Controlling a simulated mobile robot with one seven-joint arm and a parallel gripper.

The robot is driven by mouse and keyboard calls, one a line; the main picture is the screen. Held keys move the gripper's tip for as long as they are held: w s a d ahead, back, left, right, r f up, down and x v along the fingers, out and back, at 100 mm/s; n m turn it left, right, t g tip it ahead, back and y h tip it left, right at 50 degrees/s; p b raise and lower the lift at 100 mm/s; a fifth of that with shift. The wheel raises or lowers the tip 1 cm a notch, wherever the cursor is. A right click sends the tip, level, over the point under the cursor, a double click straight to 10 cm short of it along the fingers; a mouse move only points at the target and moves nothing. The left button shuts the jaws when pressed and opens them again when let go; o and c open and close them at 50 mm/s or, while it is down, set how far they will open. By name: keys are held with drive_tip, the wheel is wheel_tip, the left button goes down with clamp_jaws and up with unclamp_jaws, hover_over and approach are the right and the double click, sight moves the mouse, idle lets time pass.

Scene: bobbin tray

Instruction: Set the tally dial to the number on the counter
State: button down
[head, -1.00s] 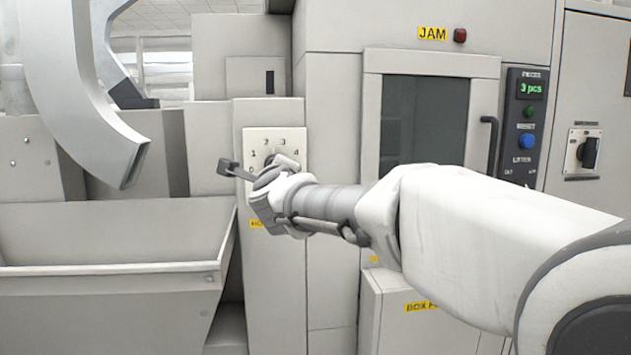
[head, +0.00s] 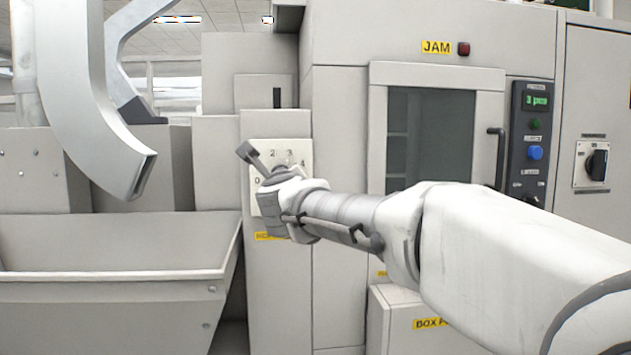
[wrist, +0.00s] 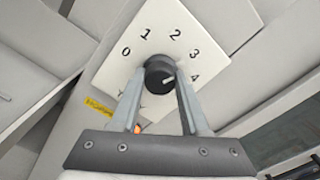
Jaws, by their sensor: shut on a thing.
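The tally dial is a black round knob (wrist: 159,75) on a white plate (wrist: 150,30) with the numbers 0 to 4 around it. In the wrist view its white mark points right, roughly at the 4. The two fingers of my gripper (wrist: 160,80) are shut on the knob, one on each side. In the head view my wrist hides the knob and part of the plate (head: 305,150). The counter (head: 537,100) is a small green display on the dark panel at the right; it reads "3 pcs".
A metal chute (head: 95,90) curves down at the left above a grey bin (head: 110,270). A windowed door with a handle (head: 497,160) is right of the dial. A rotary switch (head: 597,164) is at far right. A yellow label (wrist: 98,107) lies below the plate.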

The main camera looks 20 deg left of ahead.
drive_tip(key=shift+c, duration=2)
unclamp_jaws()
drive_tip(key=shift+s+d, duration=0.1)
